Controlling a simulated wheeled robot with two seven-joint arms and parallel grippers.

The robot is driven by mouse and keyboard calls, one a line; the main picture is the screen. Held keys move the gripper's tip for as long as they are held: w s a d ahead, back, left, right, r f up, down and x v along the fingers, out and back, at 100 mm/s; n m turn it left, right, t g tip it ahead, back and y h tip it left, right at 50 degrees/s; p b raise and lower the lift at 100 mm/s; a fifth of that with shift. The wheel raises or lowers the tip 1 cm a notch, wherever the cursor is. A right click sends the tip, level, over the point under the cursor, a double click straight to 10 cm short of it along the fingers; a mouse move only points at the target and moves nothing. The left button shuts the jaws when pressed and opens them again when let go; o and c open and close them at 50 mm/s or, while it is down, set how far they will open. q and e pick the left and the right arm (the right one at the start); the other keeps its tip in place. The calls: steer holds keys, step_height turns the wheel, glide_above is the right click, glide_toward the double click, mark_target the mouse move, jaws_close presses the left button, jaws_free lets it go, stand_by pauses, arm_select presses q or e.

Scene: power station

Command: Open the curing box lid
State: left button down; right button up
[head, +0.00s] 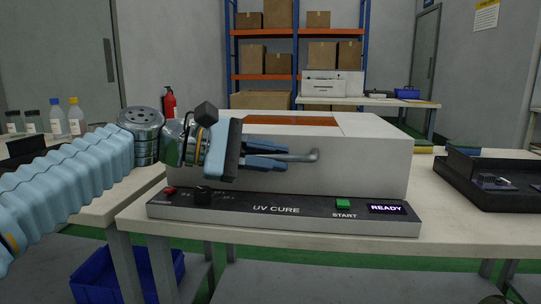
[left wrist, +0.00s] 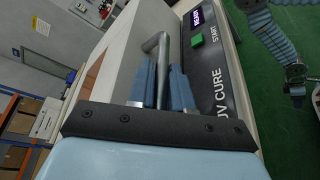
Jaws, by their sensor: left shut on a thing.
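The curing box (head: 368,165) is a pale grey box on the table, with an orange window (head: 290,121) in its top. Its lid looks shut. A dark front panel (head: 275,209) reads "UV CURE", with a green START button and a READY display. A grey bar handle (head: 314,156) is on the front of the lid. My left gripper (head: 283,155) is shut on the handle. In the left wrist view the blue fingers (left wrist: 163,84) close around the handle (left wrist: 158,42), hiding much of it. My right gripper (left wrist: 297,82) is seen only in the left wrist view, over the green floor.
A black tray (head: 490,186) stands to the right of the box. Several bottles (head: 66,117) stand on the left table. A blue bin (head: 128,275) is below. Shelves with cartons (head: 292,62) and a printer table are behind. Some bare tabletop lies right of the box.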

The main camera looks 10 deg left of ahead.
arm_select(q)
steer(key=w+r+p, duration=0.5)
steer(key=r+p, duration=0.4)
steer(key=w+r+n+p, duration=0.1)
steer(key=w+r+p, duration=0.5)
steer(key=r+p, duration=0.4)
steer(key=shift+w, duration=0.2)
